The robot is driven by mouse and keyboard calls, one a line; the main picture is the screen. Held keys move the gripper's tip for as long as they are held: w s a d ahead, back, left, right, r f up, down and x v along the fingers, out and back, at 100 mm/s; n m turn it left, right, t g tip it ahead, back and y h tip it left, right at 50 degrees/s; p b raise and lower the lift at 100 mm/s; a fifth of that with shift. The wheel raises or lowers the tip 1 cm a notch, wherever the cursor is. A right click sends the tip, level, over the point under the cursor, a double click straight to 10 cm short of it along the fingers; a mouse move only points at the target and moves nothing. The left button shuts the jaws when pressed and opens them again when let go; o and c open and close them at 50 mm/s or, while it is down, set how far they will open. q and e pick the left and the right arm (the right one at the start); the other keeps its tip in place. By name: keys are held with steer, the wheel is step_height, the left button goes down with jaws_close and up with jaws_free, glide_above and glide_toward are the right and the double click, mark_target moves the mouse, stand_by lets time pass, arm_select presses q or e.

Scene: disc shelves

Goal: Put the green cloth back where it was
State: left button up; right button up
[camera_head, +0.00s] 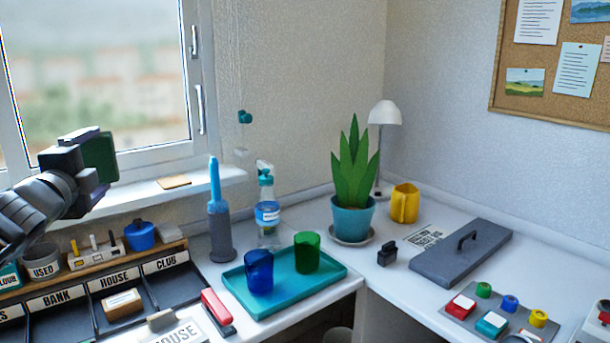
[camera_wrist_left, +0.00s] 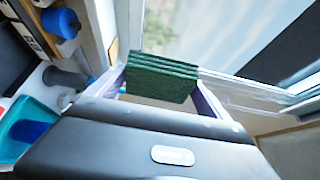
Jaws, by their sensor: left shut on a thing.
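The green cloth (camera_head: 101,159) is held up in front of the window at the left. In the left wrist view the cloth (camera_wrist_left: 162,78) looks dark green and folded in layers, between the two fingers. My left gripper (camera_head: 88,152) is shut on it, above the left end of the windowsill and apart from the glass as far as I can tell. My right gripper is in neither view.
The white windowsill (camera_head: 150,192) bears a small tan pad (camera_head: 174,182). Below it stand a labelled sorter (camera_head: 90,283), a blue pot (camera_head: 140,237) and a grey holder with a blue top (camera_head: 219,230). A teal tray (camera_head: 325,284) holds blue and green cups.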

arm_select(q)
steer(key=s+d+f+m+g+h, duration=0.2)
steer(key=s+d+f+m+h, duration=0.2)
steer(key=d+f, duration=0.6)
steer(key=s+d+f+m+g+h, duration=0.3)
steer(key=d+f+h, duration=0.4)
steer(key=d+f, duration=0.4)
steer(key=s+d+f+m+g+h, duration=0.2)
steer(key=s+d+f+m+h, duration=0.3)
steer(key=d+f, duration=0.6)
step_height(320, 180, down, 8)
steer(key=shift+s+d+r+h, duration=0.15)
steer(key=shift+s+h, duration=0.35)
steer(key=shift+s, duration=0.7)
steer(key=shift+w, duration=0.1)
